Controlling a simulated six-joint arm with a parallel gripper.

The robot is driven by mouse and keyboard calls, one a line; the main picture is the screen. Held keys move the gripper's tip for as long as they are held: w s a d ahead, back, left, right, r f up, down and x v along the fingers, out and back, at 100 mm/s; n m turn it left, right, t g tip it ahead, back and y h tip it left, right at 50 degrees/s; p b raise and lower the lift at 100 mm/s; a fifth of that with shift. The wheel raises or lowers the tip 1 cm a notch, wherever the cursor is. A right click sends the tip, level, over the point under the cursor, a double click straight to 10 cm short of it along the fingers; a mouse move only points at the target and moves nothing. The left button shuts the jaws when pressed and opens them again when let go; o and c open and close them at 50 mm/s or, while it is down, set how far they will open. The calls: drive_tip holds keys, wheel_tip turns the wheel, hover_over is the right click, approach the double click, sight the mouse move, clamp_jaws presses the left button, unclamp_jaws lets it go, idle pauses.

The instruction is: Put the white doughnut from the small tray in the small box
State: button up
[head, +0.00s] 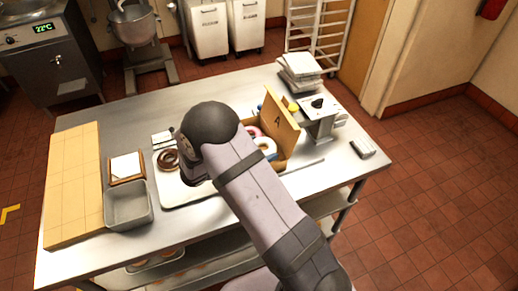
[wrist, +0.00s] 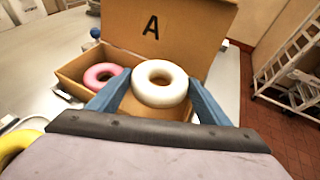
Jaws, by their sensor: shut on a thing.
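The white doughnut (wrist: 160,83) is between the two blue fingers of my gripper (wrist: 158,78), which is shut on it. It also shows in the head view (head: 267,147), partly behind my arm. The doughnut is over the right part of the open cardboard box (wrist: 70,72), beside a pink doughnut (wrist: 102,76) inside. I cannot tell whether it touches the box floor. The box lid, marked A (head: 281,121), stands raised at the far side. A pale flat tray (head: 180,198) lies left of my arm, partly hidden by it.
A brown doughnut (head: 167,160) is on the left of the tray. A yellow ring (wrist: 14,143) shows at the wrist view's left edge. A grey pan (head: 128,206) and wooden board (head: 72,185) are at left. A scale-like device (head: 320,118) stands right of the box.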

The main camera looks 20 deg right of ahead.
drive_tip(key=shift+f, duration=0.3)
drive_tip(key=o, duration=1)
drive_tip(key=shift+o, duration=0.2)
drive_tip(key=shift+r, duration=0.1)
drive_tip(key=shift+r+p, duration=0.35)
drive_tip(key=shift+r, duration=0.1)
drive_tip(key=b+v, duration=0.4)
drive_tip(key=v, duration=0.8)
drive_tip(key=shift+b, duration=0.4)
